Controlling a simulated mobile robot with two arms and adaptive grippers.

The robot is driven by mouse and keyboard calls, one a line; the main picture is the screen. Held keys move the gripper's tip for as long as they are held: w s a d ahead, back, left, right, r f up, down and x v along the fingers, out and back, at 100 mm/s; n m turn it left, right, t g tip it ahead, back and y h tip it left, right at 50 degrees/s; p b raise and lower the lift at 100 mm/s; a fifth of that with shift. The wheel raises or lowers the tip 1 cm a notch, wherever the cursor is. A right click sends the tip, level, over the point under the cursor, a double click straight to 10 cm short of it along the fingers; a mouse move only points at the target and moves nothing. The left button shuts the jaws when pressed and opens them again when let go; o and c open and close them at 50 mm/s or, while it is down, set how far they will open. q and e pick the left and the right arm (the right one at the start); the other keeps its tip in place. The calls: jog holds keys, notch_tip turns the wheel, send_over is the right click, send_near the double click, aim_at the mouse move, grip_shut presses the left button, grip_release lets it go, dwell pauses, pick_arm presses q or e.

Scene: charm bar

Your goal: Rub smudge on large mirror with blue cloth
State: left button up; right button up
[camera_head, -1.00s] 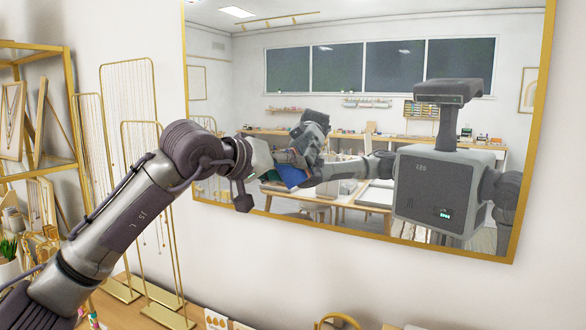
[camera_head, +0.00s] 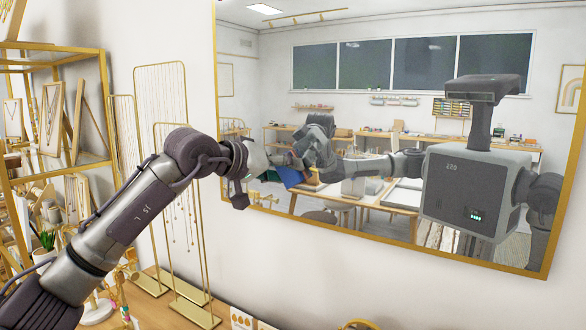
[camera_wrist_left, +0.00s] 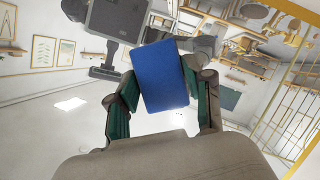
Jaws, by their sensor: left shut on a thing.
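The large mirror (camera_head: 400,25) in a gold frame hangs on the white wall and fills the right of the head view. My left gripper (camera_head: 262,162) reaches to the lower left of the mirror, close to the glass; contact cannot be told. In the left wrist view my left gripper (camera_wrist_left: 163,88) is shut on the blue cloth (camera_wrist_left: 163,75), which sticks out flat between its fingers. In the head view, the cloth shows blue beside the gripper, apparently in reflection. No smudge can be made out on the glass. My right gripper is not in view.
A gold shelf (camera_head: 55,50) with necklace displays stands at the left. Tall gold racks (camera_head: 165,65) with hanging chains stand behind and below my left arm, on a wooden counter (camera_head: 165,310). The mirror reflects my body and the room's tables.

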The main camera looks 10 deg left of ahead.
pick_arm(q)
jog(key=shift+w+a, duration=0.15)
jog(key=shift+a, duration=0.15)
jog(key=shift+s+a+f+b, duration=0.15)
jog(key=shift+s+f+b, duration=0.05)
jog(key=shift+s+b, duration=0.45)
jog(key=s+b, duration=0.1)
jog(key=s+a+b, duration=0.1)
jog(key=s, duration=0.1)
jog(key=shift+s+a+r, duration=0.1)
jog(key=shift+a, duration=0.1)
jog(key=shift+s+a+r, duration=0.1)
jog(key=shift+s+a, duration=0.1)
jog(key=shift+s, duration=0.35)
jog(key=shift+s+b, duration=0.1)
jog(key=shift+b, duration=0.2)
